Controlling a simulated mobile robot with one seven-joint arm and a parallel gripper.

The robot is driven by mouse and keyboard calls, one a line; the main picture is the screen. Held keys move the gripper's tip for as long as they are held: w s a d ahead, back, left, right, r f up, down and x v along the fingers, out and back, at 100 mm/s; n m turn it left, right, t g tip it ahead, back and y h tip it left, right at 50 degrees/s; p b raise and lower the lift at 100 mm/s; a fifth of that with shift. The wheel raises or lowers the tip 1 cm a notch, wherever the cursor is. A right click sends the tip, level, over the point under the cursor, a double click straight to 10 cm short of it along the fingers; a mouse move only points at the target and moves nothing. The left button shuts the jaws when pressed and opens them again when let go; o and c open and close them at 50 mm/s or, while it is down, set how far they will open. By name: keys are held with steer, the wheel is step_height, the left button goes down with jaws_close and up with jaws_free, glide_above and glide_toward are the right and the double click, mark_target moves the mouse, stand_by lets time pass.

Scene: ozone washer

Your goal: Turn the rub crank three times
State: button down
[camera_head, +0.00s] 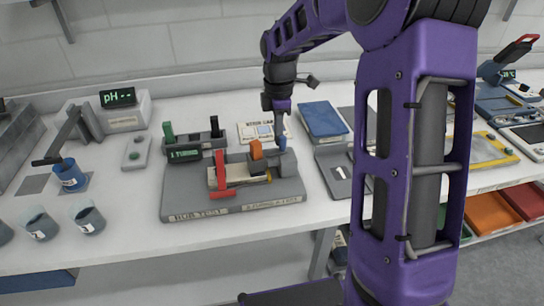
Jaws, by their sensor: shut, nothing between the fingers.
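The rub test device (231,191) is a grey base on the white bench, with the label "RUB TEST" on its front edge. It carries a tan strip, a red piece (220,172), an orange block (256,150) and a small upright blue piece (283,144) at its back right. The blue piece may be the crank handle; I cannot tell for certain. My gripper (280,131) points down right at the blue piece, with its fingers shut and nothing held. Whether the fingers touch the blue piece is too small to tell.
Behind the device stands a counter block (189,148) with green and black levers. A blue book-like pad (323,119) and a grey plate (343,172) lie to the right. Beakers (86,218) and a pH meter (119,110) are to the left. My arm hides part of the right bench.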

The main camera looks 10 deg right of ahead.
steer(key=shift+s+d, duration=0.2)
steer(key=shift+s, duration=0.4)
steer(key=shift+s+d, duration=0.15)
steer(key=shift+s, duration=0.4)
steer(key=shift+s, duration=1.2)
steer(key=shift+a, duration=0.1)
steer(key=shift+s+a, duration=0.25)
steer(key=shift+s, duration=0.35)
steer(key=shift+s+a, duration=0.2)
steer(key=shift+s, duration=0.35)
